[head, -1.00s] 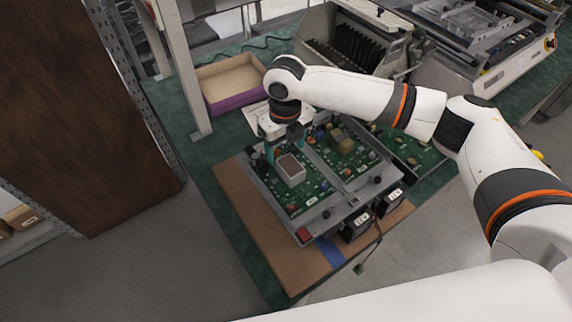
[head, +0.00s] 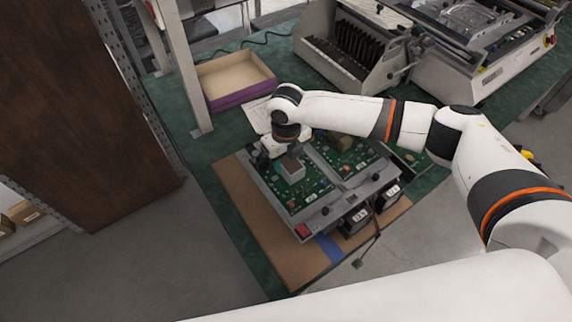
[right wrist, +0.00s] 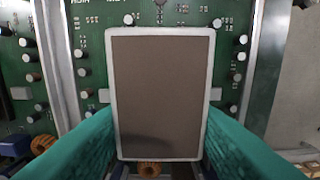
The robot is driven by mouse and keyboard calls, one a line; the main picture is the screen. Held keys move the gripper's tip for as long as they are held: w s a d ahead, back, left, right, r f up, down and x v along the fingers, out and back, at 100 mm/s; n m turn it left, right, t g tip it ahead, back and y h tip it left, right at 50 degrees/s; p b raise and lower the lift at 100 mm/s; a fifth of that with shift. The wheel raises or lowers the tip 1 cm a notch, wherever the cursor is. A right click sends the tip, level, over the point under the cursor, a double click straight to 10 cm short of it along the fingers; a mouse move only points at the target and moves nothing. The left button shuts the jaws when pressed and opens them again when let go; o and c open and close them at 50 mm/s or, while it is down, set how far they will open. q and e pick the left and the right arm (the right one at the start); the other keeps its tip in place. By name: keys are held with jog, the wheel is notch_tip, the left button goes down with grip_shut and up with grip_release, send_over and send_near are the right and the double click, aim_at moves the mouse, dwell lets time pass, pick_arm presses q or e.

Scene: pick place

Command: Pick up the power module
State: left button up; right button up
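The power module (head: 292,172) is a pale box with a brown top on the green circuit board (head: 312,190) in the grey fixture. In the right wrist view the module (right wrist: 160,92) fills the middle. My right gripper (head: 284,156) is low over the board at the module, partly covering it in the head view. Its teal fingers (right wrist: 160,125) lie on either side of the module; I see no clear gap, but their tips are hidden, so contact is unclear. My left gripper is not in view.
The fixture frame (head: 322,222) has raised rails around the board. A second board (head: 345,155) with tall parts lies right of it. A purple-edged tray (head: 236,78) and a black-slotted rack (head: 345,48) stand behind. Brown board (head: 250,215) is bare at front left.

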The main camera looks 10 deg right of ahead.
grip_shut()
jog(key=shift+w+r, duration=0.1)
jog(key=shift+r, duration=0.1)
jog(key=shift+r, duration=0.3)
notch_tip(320, 180, up, 9)
jog(key=shift+f+b, duration=0.1)
jog(key=shift+b, duration=0.65)
jog(key=shift+r+p, duration=2.2)
jog(key=shift+p, duration=0.15)
